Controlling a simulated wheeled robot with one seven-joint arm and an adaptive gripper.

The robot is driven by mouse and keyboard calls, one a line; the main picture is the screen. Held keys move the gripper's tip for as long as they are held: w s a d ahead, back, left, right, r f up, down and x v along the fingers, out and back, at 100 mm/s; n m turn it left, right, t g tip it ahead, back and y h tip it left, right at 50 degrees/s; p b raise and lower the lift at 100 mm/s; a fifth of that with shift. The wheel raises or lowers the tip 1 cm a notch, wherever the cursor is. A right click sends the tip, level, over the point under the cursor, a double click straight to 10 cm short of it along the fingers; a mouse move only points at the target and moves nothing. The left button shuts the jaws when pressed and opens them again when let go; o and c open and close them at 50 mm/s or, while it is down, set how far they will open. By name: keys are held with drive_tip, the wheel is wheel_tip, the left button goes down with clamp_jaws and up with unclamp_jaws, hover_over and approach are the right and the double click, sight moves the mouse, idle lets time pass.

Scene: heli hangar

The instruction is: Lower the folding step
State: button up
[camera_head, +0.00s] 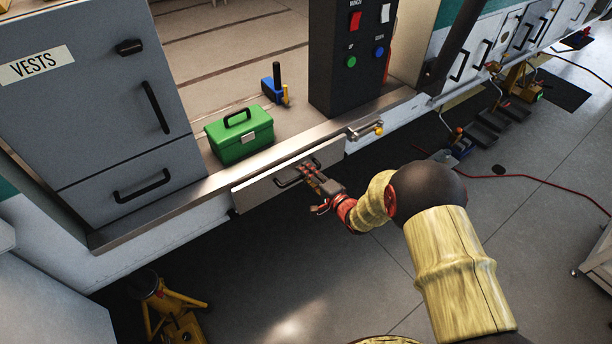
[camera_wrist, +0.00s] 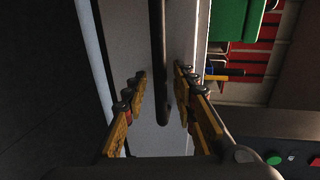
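The folding step (camera_head: 252,190) is a pale panel standing upright against the side of the cabin sill, with a dark bar handle (camera_head: 287,182) on its face. My gripper (camera_head: 312,174) is at the right part of this handle. In the wrist view the handle (camera_wrist: 157,35) runs down between the two fingers of my gripper (camera_wrist: 160,75), with a visible gap on each side. The fingers are open and straddle the bar. Whether a fingertip touches the panel (camera_wrist: 125,45) cannot be told.
A latch with a yellow knob (camera_head: 378,130) sits on the sill right of the step. A green toolbox (camera_head: 238,137) stands on the cabin floor above. A yellow stand (camera_head: 165,305) is at the lower left. The floor (camera_head: 290,265) below the step is clear.

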drive_tip(key=shift+w, duration=0.1)
drive_tip(key=shift+c, duration=1)
clamp_jaws()
